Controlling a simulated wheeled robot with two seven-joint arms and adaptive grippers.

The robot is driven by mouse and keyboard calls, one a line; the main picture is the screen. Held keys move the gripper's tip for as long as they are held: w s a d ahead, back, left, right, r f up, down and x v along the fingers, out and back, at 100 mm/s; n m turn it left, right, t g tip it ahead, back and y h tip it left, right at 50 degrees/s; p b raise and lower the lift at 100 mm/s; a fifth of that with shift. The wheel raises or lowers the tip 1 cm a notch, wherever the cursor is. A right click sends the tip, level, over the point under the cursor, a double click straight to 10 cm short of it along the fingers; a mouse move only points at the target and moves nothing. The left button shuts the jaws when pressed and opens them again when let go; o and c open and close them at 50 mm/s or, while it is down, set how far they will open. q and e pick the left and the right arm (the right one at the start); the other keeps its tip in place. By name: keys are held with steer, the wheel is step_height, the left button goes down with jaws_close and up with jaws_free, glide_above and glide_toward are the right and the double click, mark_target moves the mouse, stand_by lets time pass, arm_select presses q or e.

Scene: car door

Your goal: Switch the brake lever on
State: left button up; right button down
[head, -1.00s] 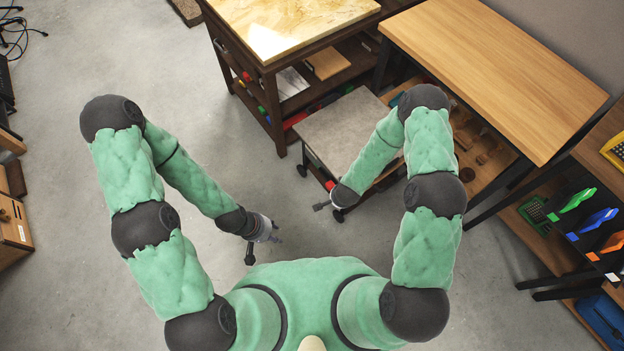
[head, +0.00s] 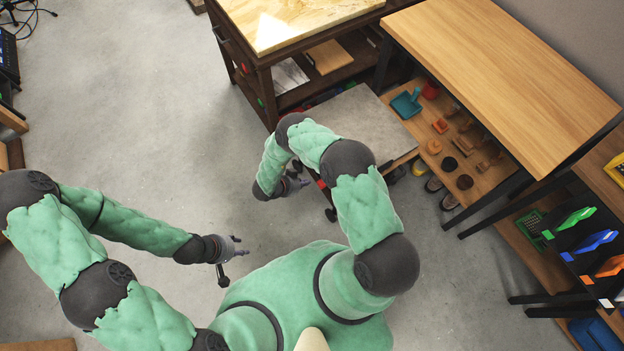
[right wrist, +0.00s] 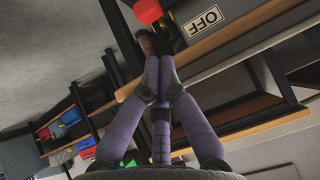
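A small cart (head: 345,118) with a grey top stands behind my right arm. In the right wrist view, a red lever end (right wrist: 148,11) shows at the top, beside a white label reading OFF (right wrist: 202,20). A red spot on the cart's near side (head: 321,184) shows in the head view. My right gripper (head: 303,183) is close to that side. In the right wrist view, its purple fingers (right wrist: 153,45) are drawn together, with their tips just below the red end. I cannot tell whether they touch it. My left gripper (head: 240,254) is open and empty above bare floor.
A dark workbench (head: 300,20) stands behind the cart. A wooden-topped table (head: 500,75) is at the right, with small items on its lower shelf (head: 470,185). A tool rack (head: 595,240) stands at the far right.

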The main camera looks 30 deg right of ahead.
stand_by(0.3)
steer(key=b+x, duration=0.4)
steer(key=x, duration=0.6)
steer(key=shift+w, duration=0.1)
arm_select(q)
step_height(320, 180, down, 4)
steer(key=shift+f, duration=0.1)
